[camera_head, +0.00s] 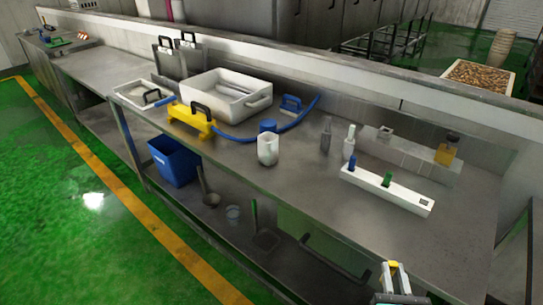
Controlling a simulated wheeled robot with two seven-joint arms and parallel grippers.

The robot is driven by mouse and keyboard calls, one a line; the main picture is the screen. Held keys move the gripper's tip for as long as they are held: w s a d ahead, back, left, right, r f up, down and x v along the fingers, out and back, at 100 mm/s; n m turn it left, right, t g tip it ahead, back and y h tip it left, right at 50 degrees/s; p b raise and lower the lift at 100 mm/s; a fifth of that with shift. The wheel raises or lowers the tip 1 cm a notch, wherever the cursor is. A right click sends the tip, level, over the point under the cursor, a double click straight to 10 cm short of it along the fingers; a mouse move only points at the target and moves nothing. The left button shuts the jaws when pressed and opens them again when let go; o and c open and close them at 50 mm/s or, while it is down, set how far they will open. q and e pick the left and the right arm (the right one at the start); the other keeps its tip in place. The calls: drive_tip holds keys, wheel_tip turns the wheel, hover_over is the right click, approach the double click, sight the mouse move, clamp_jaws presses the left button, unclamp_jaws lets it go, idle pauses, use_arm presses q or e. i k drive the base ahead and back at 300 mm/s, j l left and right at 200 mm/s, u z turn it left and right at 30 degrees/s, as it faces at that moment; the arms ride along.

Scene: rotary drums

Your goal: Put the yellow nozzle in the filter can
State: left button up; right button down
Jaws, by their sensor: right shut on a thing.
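My right gripper (396,281) is at the bottom edge of the view, in front of the steel counter's front edge. It is shut on a small yellow piece, which looks like the yellow nozzle (386,276); the fingers hide most of it. A white can-like jug (267,151) stands upright on the counter, up and left of the gripper and well apart from it. It may be the filter can; I cannot tell for sure. My left gripper is not in view.
A white rail (386,191) holds a blue and a green piece. Bottles (326,136) and an amber container (446,151) stand behind. A yellow block (190,121), blue hose (240,138) and white tub (226,92) are left. The counter (330,215) is bare in front.

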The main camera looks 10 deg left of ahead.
sight(268, 161)
drive_tip(key=i+j, duration=0.15)
drive_tip(key=j, duration=0.2)
drive_tip(key=i+j, duration=0.15)
drive_tip(key=j, duration=0.15)
drive_tip(key=i+j, duration=0.15)
drive_tip(key=j, duration=0.2)
drive_tip(key=i+j, duration=0.15)
drive_tip(key=j, duration=0.15)
drive_tip(key=i+j, duration=0.15)
drive_tip(key=j, duration=0.2)
